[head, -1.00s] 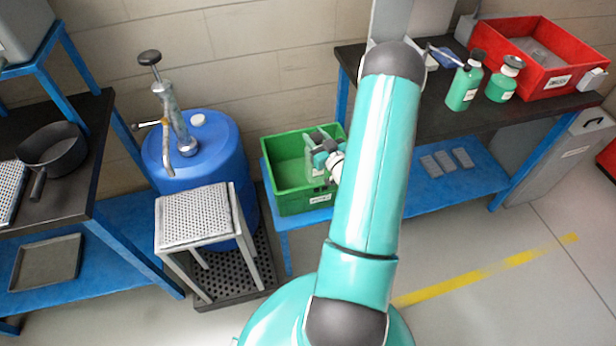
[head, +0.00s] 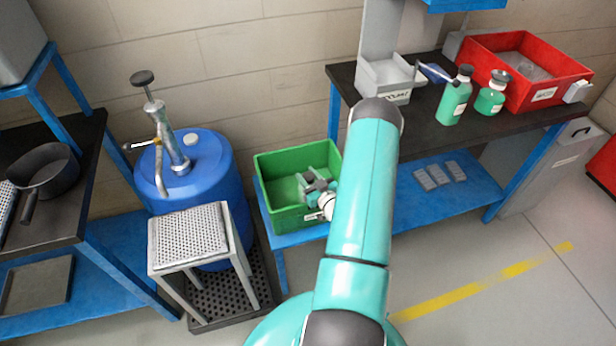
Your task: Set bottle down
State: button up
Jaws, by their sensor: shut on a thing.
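My gripper (head: 316,186) is at the right side of the green crate (head: 278,216), within its outline in the head view. It is shut on the bottle, which is small here and mostly hidden by the jaws and wrist. I cannot tell whether the bottle touches the crate floor. Two other green bottles stand upright on the dark bench at the right: a tall one (head: 453,103) with a dark top and a squat one (head: 490,102) with a dark cap.
The crate stands on a low blue shelf (head: 400,200). A blue drum (head: 215,175) with a hand pump and a perforated stand (head: 188,236) are to its left. A red bin (head: 560,72) and a white bin (head: 388,82) are on the bench. My arm blocks the crate's right surroundings.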

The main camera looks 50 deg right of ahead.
jog(key=shift+f, duration=0.15)
jog(key=o, duration=1.2)
